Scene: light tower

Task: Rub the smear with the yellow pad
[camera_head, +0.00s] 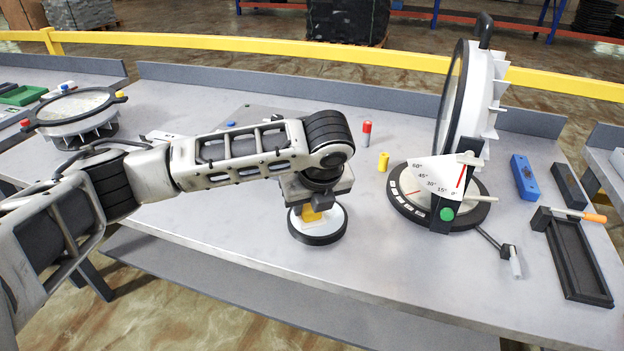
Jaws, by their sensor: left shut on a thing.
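My left gripper (313,203) points down over the near middle of the table and is shut on a small yellow block, the yellow pad (311,215). The pad is directly above a white round disc (335,222) with a black rim; I cannot tell whether it touches it. Most of the pad is hidden by the jaws. I cannot make out the smear. A tilted round lamp (461,95) with a white angle scale (446,177) stands on a black round base to the right. My right gripper is not in view.
A yellow cylinder (383,161) and a red-and-white tube (366,133) stand behind the gripper. A blue block (525,178), a black tray (580,262) and an orange-handled tool (592,217) are at right. Another round lamp (75,105) is at left. The table front (400,285) is clear.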

